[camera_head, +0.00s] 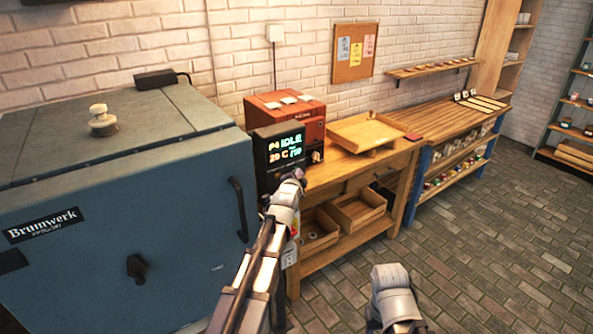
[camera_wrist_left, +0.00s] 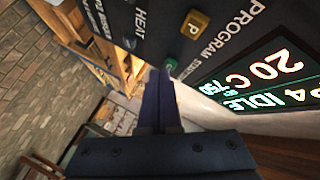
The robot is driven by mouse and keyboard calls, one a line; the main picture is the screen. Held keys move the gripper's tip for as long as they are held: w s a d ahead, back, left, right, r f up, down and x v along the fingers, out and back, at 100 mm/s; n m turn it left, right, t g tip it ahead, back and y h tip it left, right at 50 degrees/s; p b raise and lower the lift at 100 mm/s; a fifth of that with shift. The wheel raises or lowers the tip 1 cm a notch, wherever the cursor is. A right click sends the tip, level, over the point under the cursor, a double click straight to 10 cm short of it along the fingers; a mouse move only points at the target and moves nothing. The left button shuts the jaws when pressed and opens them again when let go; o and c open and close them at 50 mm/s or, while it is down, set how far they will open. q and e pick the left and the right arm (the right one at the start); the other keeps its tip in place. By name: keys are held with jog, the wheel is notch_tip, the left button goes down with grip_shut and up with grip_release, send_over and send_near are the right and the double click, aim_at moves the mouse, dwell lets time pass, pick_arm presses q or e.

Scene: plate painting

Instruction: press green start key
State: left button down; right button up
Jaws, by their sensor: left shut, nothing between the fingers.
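The green start key (camera_wrist_left: 170,64) shows small at the edge of the dark control panel in the left wrist view, beside its START lettering. My left gripper (camera_wrist_left: 164,76) is shut and empty, its fingertips pointing at the key. They look very close to it, but I cannot tell whether they touch. In the head view, the controller box (camera_head: 267,155) shows IDLE on its screen. My left gripper (camera_head: 299,176) is in front of its lower right part, and the key cannot be made out there. My right arm shows at the bottom, without its fingers.
The blue kiln (camera_head: 120,215) stands at left. A wooden bench (camera_head: 345,165) with a tray (camera_head: 367,131) extends right. The brick floor (camera_head: 480,240) at right is clear.

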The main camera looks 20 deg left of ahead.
pick_arm(q)
jog(key=shift+w+a, duration=0.15)
jog(key=shift+a, duration=0.05)
dwell(0.3)
jog(key=shift+d, duration=0.1)
jog(key=shift+s+d, duration=0.5)
jog(key=shift+d, duration=0.05)
jog(key=s+d, duration=0.1)
jog(key=d, duration=0.1)
jog(key=s+d, duration=0.2)
dwell(0.7)
dwell(0.6)
